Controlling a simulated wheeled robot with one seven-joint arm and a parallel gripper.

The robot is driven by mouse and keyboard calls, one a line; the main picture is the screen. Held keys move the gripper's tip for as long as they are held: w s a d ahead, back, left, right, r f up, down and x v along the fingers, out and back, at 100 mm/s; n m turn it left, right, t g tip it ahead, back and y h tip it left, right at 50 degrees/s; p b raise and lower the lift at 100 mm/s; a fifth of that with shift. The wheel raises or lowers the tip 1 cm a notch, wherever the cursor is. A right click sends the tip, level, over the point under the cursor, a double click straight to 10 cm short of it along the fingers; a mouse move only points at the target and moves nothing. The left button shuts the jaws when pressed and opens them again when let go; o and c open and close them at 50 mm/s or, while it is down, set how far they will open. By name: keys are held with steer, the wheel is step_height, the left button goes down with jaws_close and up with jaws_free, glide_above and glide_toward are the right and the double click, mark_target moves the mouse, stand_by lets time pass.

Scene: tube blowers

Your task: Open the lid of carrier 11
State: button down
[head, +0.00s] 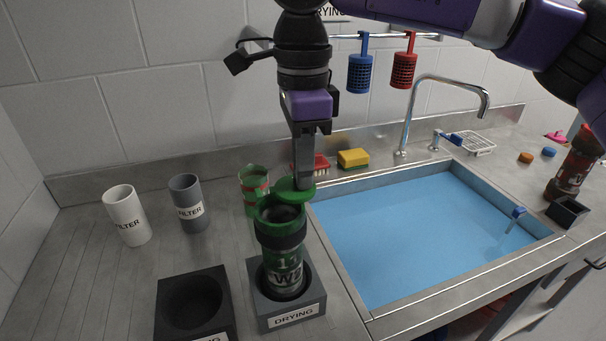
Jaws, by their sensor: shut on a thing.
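My gripper (303,182) points down from above and is shut at the lid. The fingertips are partly hidden by the lid, so the exact grip is hard to see.
An empty black holder (194,304) stands left of the carrier. A white filter tube (127,215), a grey filter tube (188,204) and a green-and-red cup (252,188) stand behind. A water-filled sink (420,235) is at the right. A yellow sponge (353,158) lies on its back edge.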

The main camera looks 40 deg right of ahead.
steer(key=shift+w+d+n, duration=0.15)
steer(key=shift+w+n, duration=0.35)
steer(key=shift+n, duration=0.75)
steer(key=shift+w+d+n, duration=0.1)
steer(key=shift+w+n, duration=0.4)
steer(key=shift+n, duration=0.75)
steer(key=c, duration=1.4)
jaws_free()
steer(key=shift+c, duration=0.2)
steer(key=shift+r, duration=0.15)
step_height(320, 180, up, 8)
steer(key=shift+f, duration=0.25)
